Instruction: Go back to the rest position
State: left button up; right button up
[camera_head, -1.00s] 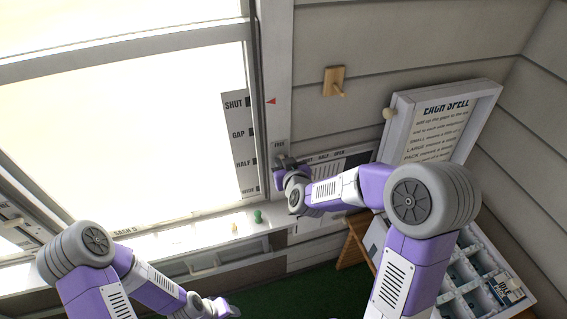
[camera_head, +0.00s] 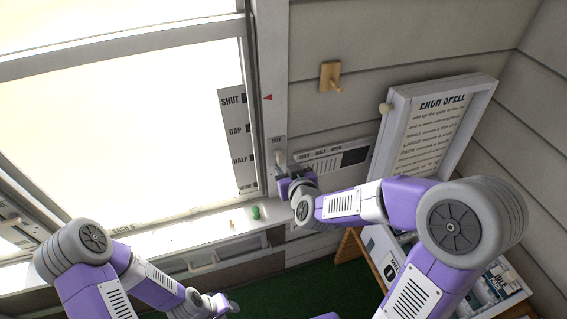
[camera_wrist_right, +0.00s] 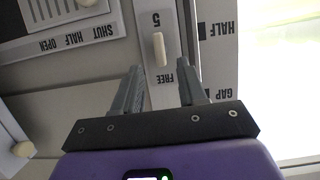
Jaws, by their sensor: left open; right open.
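My right gripper (camera_head: 284,178) is open, just below a small pale lever (camera_head: 280,157) on the window's right post. In the right wrist view the open fingers of my right gripper (camera_wrist_right: 158,76) point toward the pale lever (camera_wrist_right: 158,48) beside the word FREE. A gap shows between the fingertips and the lever, with nothing between the fingers. My left gripper (camera_head: 222,304) is low in the head view near the bottom edge, below the sill. Its fingers are small and partly hidden, and I see nothing held.
A window with a SHUT-GAP-HALF scale (camera_head: 238,140) fills the left. A green knob (camera_head: 256,212) is on the sill (camera_head: 190,232). A wooden peg (camera_head: 330,78), a label panel (camera_head: 335,160) and a framed notice (camera_head: 440,130) are on the wall. A compartment tray (camera_head: 505,280) stands lower right.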

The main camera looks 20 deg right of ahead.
jog(key=shift+s+r, duration=0.15)
jog(key=shift+s, duration=0.25)
jog(key=s+a+f+m+g+y+b, duration=0.1)
jog(key=s+f+g, duration=0.2)
jog(key=f, duration=0.9)
jog(key=s+a+f+g+y+b, duration=0.15)
jog(key=s+f+g, duration=0.25)
jog(key=f, duration=0.7)
jog(key=s+a+f+m+g, duration=0.1)
jog(key=s+a+f+g, duration=0.1)
jog(key=s+f, duration=0.5)
jog(key=s+a+f+m+g+y+b, duration=0.1)
jog(key=s+f+g, duration=0.3)
jog(key=s+f, duration=0.3)
jog(key=shift+s+a+f, duration=0.3)
jog(key=shift+s+a, duration=0.05)
